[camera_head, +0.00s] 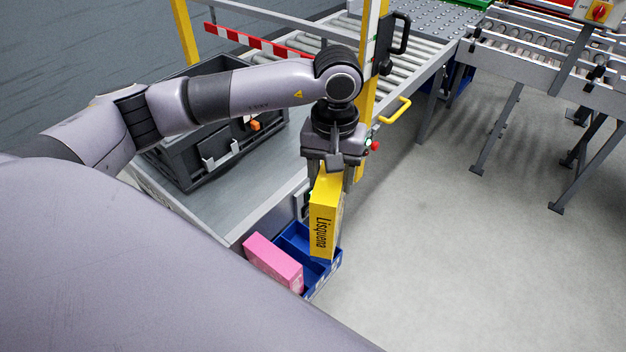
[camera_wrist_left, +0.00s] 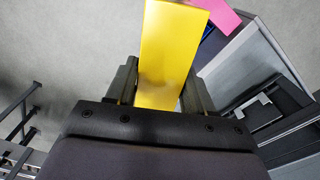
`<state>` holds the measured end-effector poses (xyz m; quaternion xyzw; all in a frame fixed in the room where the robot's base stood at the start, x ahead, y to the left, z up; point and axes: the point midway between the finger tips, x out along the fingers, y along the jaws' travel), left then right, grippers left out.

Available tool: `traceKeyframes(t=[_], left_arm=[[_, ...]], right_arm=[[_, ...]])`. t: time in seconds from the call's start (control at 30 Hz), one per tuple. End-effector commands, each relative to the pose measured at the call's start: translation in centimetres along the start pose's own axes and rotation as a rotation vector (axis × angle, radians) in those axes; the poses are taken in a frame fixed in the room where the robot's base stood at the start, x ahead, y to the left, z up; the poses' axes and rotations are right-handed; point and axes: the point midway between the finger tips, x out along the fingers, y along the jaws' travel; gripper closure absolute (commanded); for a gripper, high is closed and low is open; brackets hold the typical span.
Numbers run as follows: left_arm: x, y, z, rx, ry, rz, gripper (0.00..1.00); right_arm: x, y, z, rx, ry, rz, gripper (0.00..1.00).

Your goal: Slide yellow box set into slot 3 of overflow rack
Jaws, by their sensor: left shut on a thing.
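The yellow box (camera_head: 326,217), lettered "Lisquena", hangs upright in my left gripper (camera_head: 330,178), which is shut on its upper end. The box also fills the middle of the left wrist view (camera_wrist_left: 170,50) between the two fingers. A blue rack (camera_head: 296,236) with divided compartments is below and behind the box, beside the grey bench. The box hides part of the rack, and I cannot tell whether its lower end is inside a compartment. A pink box (camera_head: 273,262) stands at the rack's left side. Slot numbers are not readable. My right gripper is not in view.
A grey bench (camera_head: 207,213) holds a dark crate (camera_head: 180,160) left of the rack. A yellow post (camera_head: 367,95) and a yellow handle (camera_head: 391,111) stand close behind the gripper. Roller conveyors (camera_head: 545,60) are at the back right. The floor (camera_head: 450,260) to the right is clear.

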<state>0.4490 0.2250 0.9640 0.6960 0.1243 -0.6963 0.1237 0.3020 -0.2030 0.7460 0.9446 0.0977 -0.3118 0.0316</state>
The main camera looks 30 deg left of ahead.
Motion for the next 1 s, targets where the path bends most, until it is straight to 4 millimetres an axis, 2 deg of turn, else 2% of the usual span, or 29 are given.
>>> traceKeyframes(t=[0.3,0.5,0.7,1.0], left_arm=[[4.2,-2.1,-3.8,-0.594,-0.005,-0.002,1.00],[6.8,-4.0,-5.2,-0.917,-0.003,-0.004,1.00],[8.3,-5.2,-5.8,-1.095,-0.001,-0.001,1.00],[9.4,-5.5,-6.0,-1.144,0.000,0.000,1.00]], right_arm=[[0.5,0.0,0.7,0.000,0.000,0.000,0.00],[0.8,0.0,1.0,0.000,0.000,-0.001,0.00],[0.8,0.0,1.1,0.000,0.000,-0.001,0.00],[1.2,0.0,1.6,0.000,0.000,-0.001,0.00]])
